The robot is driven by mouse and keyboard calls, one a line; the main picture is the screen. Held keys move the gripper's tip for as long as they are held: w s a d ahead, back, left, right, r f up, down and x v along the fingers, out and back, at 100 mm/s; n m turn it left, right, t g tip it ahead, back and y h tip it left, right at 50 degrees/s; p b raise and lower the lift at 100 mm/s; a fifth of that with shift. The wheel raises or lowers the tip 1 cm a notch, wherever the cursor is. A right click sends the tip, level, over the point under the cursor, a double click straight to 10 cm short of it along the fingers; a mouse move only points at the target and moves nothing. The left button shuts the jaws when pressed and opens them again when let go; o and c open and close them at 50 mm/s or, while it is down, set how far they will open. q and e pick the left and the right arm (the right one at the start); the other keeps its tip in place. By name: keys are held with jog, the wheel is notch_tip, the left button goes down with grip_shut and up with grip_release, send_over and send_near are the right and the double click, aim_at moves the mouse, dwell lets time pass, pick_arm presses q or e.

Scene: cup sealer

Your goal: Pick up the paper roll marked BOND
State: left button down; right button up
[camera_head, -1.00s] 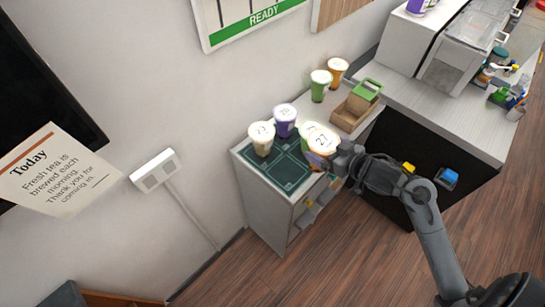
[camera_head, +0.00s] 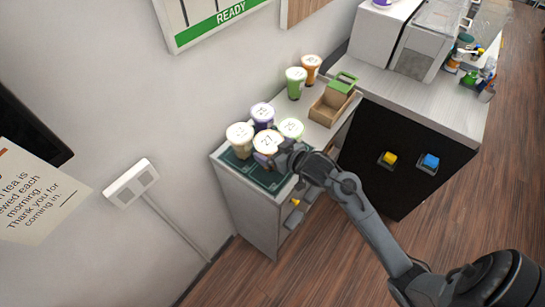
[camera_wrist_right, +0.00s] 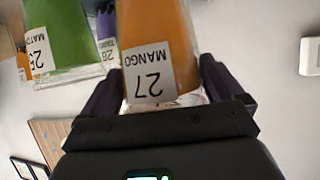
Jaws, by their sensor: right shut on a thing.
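My right gripper (camera_head: 283,158) is shut on an orange cup with a white lid marked 27 (camera_head: 266,146). In the right wrist view the cup's label reads MANGO 27 (camera_wrist_right: 150,72), and the fingers (camera_wrist_right: 160,84) are on both sides of it. The cup is over the dark green tray (camera_head: 277,187), close among a cream cup (camera_head: 239,138), a purple cup (camera_head: 262,116) and a green cup (camera_head: 292,130). I cannot tell whether it touches the tray. No paper roll marked BOND shows. My left gripper is out of view.
A green cup (camera_head: 295,84) and an orange cup (camera_head: 311,70) stand farther back beside a wooden box (camera_head: 331,105). A white cabinet (camera_head: 246,213) stands by the wall. A counter with a black front (camera_head: 375,160) is to the right.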

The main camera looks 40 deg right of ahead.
jog(key=shift+f, duration=1.85)
jog(key=shift+f, duration=0.1)
jog(key=o, duration=1.1)
jog(key=shift+f, duration=0.15)
jog(key=shift+s+r, duration=0.25)
jog(key=v, duration=1)
jog(key=s+a+f+g, duration=0.4)
jog(key=s+a, duration=0.2)
jog(key=s, duration=0.3)
jog(key=s+a+f+n+g, duration=0.1)
jog(key=s+a+f+g, duration=0.2)
jog(key=s, duration=0.6)
jog(key=a+g, duration=0.2)
jog(key=a, duration=0.1)
jog(key=shift+f+n+p, duration=0.3)
jog(key=shift+f, duration=0.1)
